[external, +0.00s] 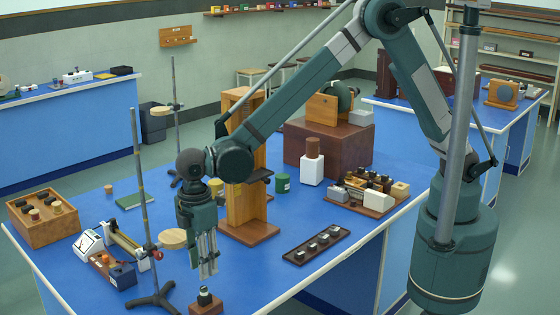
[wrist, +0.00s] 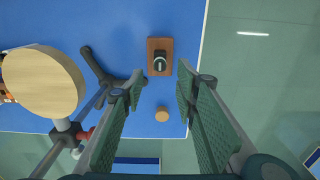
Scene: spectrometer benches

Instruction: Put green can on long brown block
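The green can (external: 282,184) stands upright on the blue bench, right of the tall wooden stand, in the external view. A large reddish-brown block (external: 300,157) sits behind it with apparatus on top. I cannot tell for sure whether it is the long brown block. My gripper (external: 207,272) points down near the bench's front edge, far from the can. It also shows in the wrist view (wrist: 160,82), fingers apart with nothing between them. Beneath it is a small brown block (wrist: 152,44) with a dark knob on it. The can is not seen in the wrist view.
The tall wooden stand (external: 245,205) rises between my gripper and the can. A ring stand (external: 139,190) with a round wooden disc (external: 173,239) is close to the gripper's left. A dark tray (external: 316,245) lies front right. A white block (external: 312,169) stands right of the can.

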